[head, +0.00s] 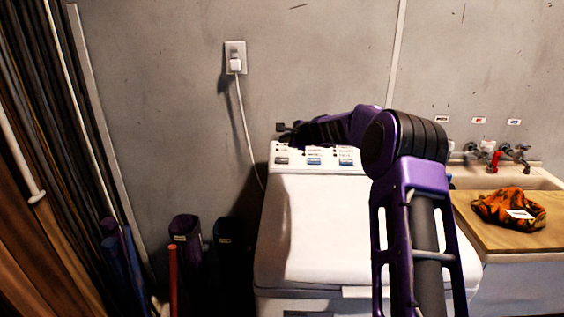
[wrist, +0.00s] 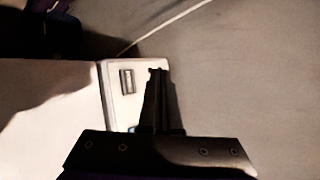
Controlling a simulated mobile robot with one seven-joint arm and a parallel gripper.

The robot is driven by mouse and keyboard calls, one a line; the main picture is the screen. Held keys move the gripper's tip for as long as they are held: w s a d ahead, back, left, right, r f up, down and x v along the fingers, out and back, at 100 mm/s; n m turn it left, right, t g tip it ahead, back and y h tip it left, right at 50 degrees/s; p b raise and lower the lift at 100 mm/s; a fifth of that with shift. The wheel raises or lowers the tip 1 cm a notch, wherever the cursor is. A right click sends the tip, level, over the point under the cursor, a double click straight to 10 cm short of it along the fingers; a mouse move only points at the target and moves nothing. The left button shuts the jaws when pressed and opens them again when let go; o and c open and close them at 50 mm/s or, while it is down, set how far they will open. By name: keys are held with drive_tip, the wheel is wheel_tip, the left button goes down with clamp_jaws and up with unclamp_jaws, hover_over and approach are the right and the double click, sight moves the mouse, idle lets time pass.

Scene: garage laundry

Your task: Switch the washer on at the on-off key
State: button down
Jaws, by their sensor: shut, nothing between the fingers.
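The white washer (head: 318,225) stands against the wall with its lid closed. Its control panel (head: 298,151) at the back carries a grey key (head: 282,160) at the left end and blue keys (head: 314,161) to the right. My gripper (head: 283,127) is shut and empty, above and behind the panel's left end. In the wrist view the shut fingertips (wrist: 158,72) lie over the panel's edge, to the right of the grey key (wrist: 127,81), apart from it in the picture. I cannot read which key is on-off. My arm hides the panel's right part.
A wall outlet with a white plug (head: 235,64) sends a cord down behind the washer. A sink with taps (head: 495,158) and a wooden board (head: 515,236) with an orange-black cloth (head: 508,207) stand at right.

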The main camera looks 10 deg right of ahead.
sight(281, 158)
drive_tip(key=w+f, duration=0.1)
drive_tip(key=f, duration=0.1)
drive_tip(key=w+f+b, duration=0.1)
drive_tip(key=f, duration=0.1)
drive_tip(key=f+b, duration=0.1)
drive_tip(key=f, duration=0.2)
drive_tip(key=shift+w+d, duration=0.3)
drive_tip(key=shift+w, duration=0.1)
idle(1.6)
drive_tip(key=shift+w+f, duration=0.15)
drive_tip(key=shift+f, duration=0.15)
drive_tip(key=shift+w+d+f+b, duration=0.15)
drive_tip(key=shift+f+b, duration=0.2)
drive_tip(key=shift+f, duration=0.35)
idle(1.1)
drive_tip(key=shift+s+r, duration=0.3)
drive_tip(key=shift+r, duration=0.55)
drive_tip(key=shift+r, duration=0.1)
drive_tip(key=shift+s+a+r+p, duration=0.1)
drive_tip(key=shift+s+r+p, duration=0.2)
drive_tip(key=shift+r, duration=0.45)
drive_tip(key=shift+s+a+r+p, duration=0.15)
drive_tip(key=shift+s+r, duration=0.2)
drive_tip(key=shift+r, duration=0.4)
drive_tip(key=shift+s+a+r+p, duration=0.1)
drive_tip(key=shift+s+r+p, duration=0.2)
drive_tip(key=shift+r, duration=0.45)
